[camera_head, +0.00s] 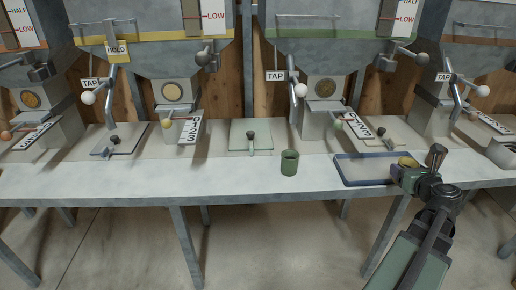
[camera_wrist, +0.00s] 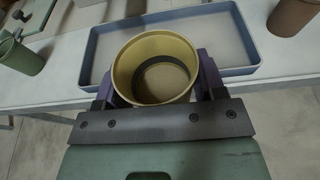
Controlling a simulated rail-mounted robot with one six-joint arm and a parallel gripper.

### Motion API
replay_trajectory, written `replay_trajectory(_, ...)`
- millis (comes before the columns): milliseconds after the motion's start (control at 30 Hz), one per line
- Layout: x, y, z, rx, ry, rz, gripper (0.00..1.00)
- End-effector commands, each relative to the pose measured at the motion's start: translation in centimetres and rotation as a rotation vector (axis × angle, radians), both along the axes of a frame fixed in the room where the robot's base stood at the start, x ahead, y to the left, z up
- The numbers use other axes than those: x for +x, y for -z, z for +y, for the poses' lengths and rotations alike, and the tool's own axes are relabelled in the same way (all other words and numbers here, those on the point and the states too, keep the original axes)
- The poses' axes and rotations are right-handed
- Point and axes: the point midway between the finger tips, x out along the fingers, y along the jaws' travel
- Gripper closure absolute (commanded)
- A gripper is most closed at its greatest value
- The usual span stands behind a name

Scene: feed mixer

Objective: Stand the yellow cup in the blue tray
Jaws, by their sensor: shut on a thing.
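The yellow cup (camera_head: 406,162) is between the jaws of my gripper (camera_head: 402,172), at the right end of the blue tray (camera_head: 370,184). In the wrist view, the cup (camera_wrist: 122,72) shows its open mouth and looks empty. The purple fingers of my gripper (camera_wrist: 155,92) are shut on its two sides. The blue tray (camera_wrist: 245,71) lies just beyond and partly behind the cup, and its visible floor is bare. The cup overlaps the tray's near wall in that view. I cannot tell whether the cup's base touches anything, because its base is hidden.
A green cup (camera_head: 289,162) stands left of the tray; it also shows in the wrist view (camera_wrist: 20,55). A brown cup (camera_wrist: 291,16) stands right of the tray. Mixer machines with TAP levers (camera_head: 298,90) line the back. The white bench (camera_head: 230,175) is clear at front left.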

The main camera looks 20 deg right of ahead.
Motion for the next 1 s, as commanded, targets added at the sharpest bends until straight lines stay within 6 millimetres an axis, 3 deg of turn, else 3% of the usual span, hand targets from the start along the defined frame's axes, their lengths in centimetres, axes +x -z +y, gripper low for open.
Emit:
replay_trajectory(800, 9.9, 0.0, -4.1, 0.000, 0.000, 0.000, 0.55)
replay_trajectory(1000, 10.6, 0.0, -4.3, 0.000, 0.001, 0.000, 0.55)
